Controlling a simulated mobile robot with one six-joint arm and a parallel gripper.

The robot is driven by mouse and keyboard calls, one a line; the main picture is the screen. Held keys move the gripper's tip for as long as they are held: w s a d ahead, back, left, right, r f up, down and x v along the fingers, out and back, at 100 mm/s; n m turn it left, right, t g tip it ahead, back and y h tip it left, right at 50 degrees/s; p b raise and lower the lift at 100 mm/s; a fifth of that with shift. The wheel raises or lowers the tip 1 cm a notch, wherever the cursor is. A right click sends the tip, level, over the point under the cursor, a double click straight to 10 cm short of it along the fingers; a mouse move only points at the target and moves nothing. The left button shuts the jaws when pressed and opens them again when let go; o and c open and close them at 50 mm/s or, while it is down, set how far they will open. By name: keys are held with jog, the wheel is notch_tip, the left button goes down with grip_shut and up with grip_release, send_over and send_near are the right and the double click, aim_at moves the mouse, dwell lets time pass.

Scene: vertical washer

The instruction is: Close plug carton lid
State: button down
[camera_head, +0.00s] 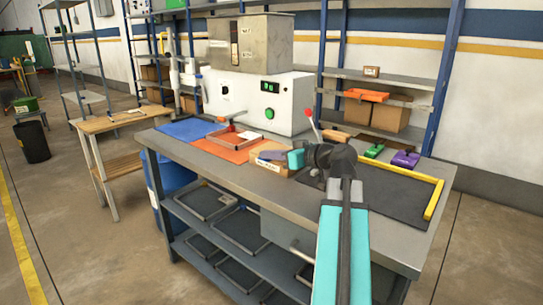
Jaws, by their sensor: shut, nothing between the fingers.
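A small tan carton (256,166), likely the plug carton, stands on the grey workbench just right of the orange mat. My gripper (268,155) reaches in from the right, with its grey fingers over or against the top of the carton. The gripper is shut with nothing visible in it. Its fingers and teal body hide part of the carton top, so I cannot tell the lid's angle or whether it touches the fingers.
A brown tray (234,136) lies on the orange mat (216,148), beside a white machine (284,96). A red-knobbed lever (311,122) stands behind my gripper. Green and purple items (405,159) and a yellow edge bar (433,200) are at right.

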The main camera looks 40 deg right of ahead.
jog(key=shift+s+d+f, duration=0.15)
jog(key=shift+d+f, duration=0.05)
jog(key=shift+f, duration=0.15)
dwell(0.3)
jog(key=shift+s, duration=0.15)
